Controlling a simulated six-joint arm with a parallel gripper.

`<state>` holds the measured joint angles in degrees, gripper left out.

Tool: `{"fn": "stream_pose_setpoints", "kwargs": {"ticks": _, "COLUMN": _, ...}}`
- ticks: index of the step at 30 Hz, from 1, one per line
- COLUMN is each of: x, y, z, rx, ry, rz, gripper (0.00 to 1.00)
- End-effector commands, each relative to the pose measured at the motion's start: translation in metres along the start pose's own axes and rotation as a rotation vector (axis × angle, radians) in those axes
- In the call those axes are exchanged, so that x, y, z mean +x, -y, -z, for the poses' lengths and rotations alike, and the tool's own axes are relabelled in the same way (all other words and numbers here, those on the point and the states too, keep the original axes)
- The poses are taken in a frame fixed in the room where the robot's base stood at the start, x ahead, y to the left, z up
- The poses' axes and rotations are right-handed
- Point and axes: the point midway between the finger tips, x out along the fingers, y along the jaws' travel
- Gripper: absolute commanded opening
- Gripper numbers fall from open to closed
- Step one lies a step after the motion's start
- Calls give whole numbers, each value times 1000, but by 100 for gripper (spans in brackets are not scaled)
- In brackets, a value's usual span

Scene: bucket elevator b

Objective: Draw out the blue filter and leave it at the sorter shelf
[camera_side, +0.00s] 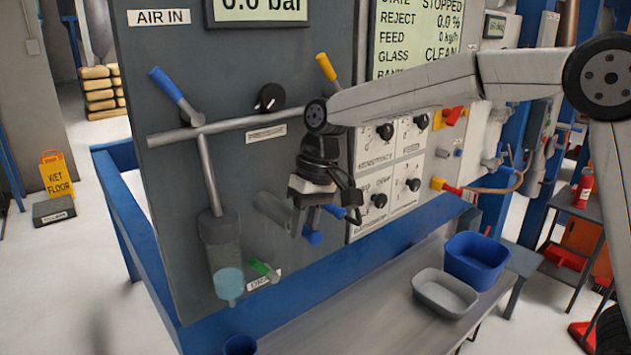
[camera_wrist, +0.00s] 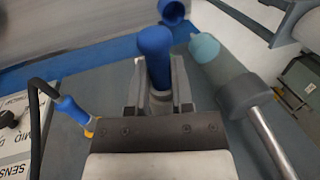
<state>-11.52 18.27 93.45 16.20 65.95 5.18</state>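A blue bin (camera_side: 477,262) and a grey tray (camera_side: 445,293) stand on the shelf's right part. A grey bowl with a teal tip (camera_side: 229,282) hangs left of the gripper. Another blue handle (camera_wrist: 76,112) is close to my gripper. The shelf's middle is clear.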

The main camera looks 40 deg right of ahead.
Motion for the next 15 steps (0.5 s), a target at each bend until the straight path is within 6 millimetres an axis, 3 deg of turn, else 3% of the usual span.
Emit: {"fn": "stream_pose_setpoints", "kwargs": {"ticks": 15, "x": -1, "y": 0, "z": -2, "rx": 0, "ry": -1, "rz": 1, "gripper": 0}}
